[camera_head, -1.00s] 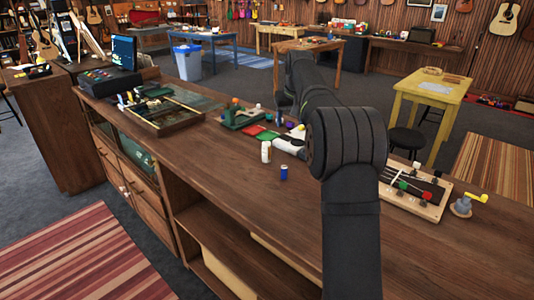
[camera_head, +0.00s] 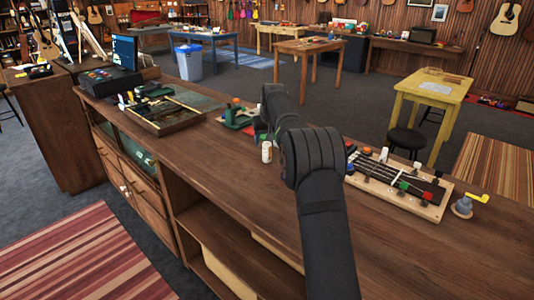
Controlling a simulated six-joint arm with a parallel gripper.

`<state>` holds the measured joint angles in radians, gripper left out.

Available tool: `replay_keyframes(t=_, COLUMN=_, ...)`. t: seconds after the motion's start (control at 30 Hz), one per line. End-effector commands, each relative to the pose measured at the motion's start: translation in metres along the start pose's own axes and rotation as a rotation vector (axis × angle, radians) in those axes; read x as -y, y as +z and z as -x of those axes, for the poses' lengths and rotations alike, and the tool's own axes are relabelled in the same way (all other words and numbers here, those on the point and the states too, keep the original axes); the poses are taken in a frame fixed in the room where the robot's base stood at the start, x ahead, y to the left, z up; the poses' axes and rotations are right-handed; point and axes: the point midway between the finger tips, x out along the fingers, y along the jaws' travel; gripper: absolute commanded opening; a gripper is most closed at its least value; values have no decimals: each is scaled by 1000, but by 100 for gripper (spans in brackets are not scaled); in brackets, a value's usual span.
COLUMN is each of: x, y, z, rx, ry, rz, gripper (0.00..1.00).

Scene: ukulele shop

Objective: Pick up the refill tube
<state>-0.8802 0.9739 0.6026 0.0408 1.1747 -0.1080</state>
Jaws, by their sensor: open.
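I cannot tell for sure which thing is the refill tube. A small white bottle (camera_head: 266,152) with an orange-brown top stands upright on the wooden counter (camera_head: 215,160), just left of my arm. The small blue cylinder seen earlier near it is now hidden behind my arm. My dark arm rises from the bottom of the view, bends in the middle and reaches away over the counter. My gripper is not clearly visible; the arm hides it.
A dark divided tray (camera_head: 165,113) lies on the left of the counter. A green item (camera_head: 236,116) sits behind the white bottle. A wooden board (camera_head: 400,187) with dark strips and colored knobs lies right of my arm, beside a grey-blue object (camera_head: 462,207). The front right counter is bare.

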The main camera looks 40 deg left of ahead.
Motion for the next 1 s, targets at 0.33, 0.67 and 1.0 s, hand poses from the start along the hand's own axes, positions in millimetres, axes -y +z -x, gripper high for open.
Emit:
replay_keyframes(t=0.33, x=-2, y=4, z=-39, rx=1, ry=0, rz=-1, gripper=58)
replay_keyframes(t=0.67, x=-2, y=3, z=-52, rx=-1, ry=1, rz=-1, gripper=58)
replay_keyframes(t=1.0, x=-3, y=3, z=-52, rx=-1, ry=1, rz=-1, gripper=10)
